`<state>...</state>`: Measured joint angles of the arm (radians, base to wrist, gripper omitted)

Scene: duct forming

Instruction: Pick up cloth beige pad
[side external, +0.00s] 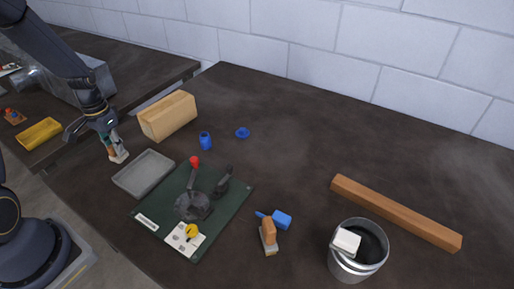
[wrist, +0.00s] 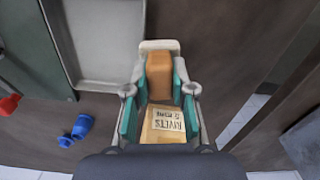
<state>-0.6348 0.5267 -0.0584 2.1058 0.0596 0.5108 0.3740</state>
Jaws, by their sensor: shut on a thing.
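The beige pad (side external: 119,157) is the pale face at the end of a brown block. It points down at the left edge of the dark table, left of the grey tray. My gripper (side external: 114,148) is shut on the brown block. In the wrist view, the teal finger pads of my gripper (wrist: 159,82) lie on either side of the block, and the pale pad (wrist: 158,45) sticks out past the fingertips. I cannot tell whether the pad touches the table.
The grey tray (side external: 144,174) lies close beside my gripper. A tan box (side external: 168,115) stands behind it; its rivets label (wrist: 167,120) shows in the wrist view. A green board (side external: 160,213), blue bottle (side external: 205,141), metal can (side external: 356,262) and long timber (side external: 395,213) lie further right.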

